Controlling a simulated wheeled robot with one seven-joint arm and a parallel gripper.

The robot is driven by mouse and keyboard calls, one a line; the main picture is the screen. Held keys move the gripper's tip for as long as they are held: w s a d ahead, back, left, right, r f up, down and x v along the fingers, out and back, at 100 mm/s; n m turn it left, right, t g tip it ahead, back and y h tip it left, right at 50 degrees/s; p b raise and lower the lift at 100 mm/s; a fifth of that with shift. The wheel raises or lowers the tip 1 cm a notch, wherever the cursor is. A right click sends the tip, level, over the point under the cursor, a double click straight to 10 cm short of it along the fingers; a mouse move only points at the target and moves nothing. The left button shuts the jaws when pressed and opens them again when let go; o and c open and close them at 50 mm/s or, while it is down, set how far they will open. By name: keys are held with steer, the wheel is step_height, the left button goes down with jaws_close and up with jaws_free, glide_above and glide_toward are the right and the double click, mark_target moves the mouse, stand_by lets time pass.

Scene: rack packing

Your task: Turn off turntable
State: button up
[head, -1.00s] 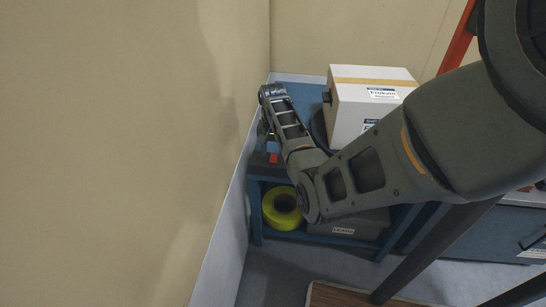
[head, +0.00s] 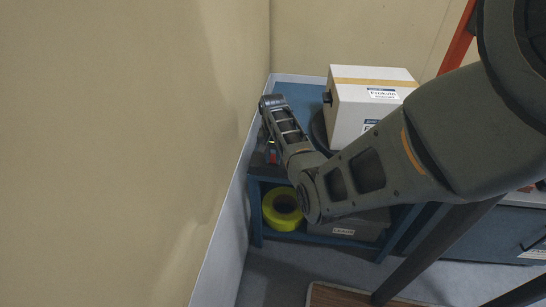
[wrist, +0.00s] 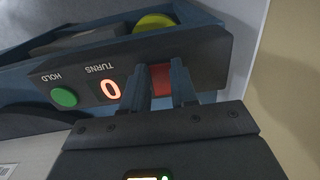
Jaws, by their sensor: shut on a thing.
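A dark control panel (wrist: 205,48) shows in the wrist view with a green HOLD button (wrist: 64,97), a lit TURNS display (wrist: 110,88) reading 0, and a red switch (wrist: 161,79). My gripper (wrist: 165,88) has its two fingers on either side of the red switch and is shut on it. The fingers partly cover the switch. In the head view, my gripper (head: 271,148) is low at the left front of the bench. The dark turntable (head: 318,131) shows only as an edge under a white box (head: 360,101).
The blue bench (head: 300,97) stands against the beige wall (head: 120,150) on the left. A yellow-green roll (head: 282,210) and a grey labelled bin (head: 350,228) are on its lower shelf. My arm hides part of the bench and box.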

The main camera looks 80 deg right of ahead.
mark_target(274, 156)
jaws_close()
steer(key=shift+d+y+b, duration=0.4)
steer(key=shift+y+b, duration=0.1)
steer(key=shift+y, duration=0.6)
steer(key=shift+r+y, duration=0.1)
steer(key=shift+y, duration=0.3)
steer(key=o, duration=0.8)
jaws_free()
steer(key=shift+c, duration=0.2)
steer(key=v, duration=0.8)
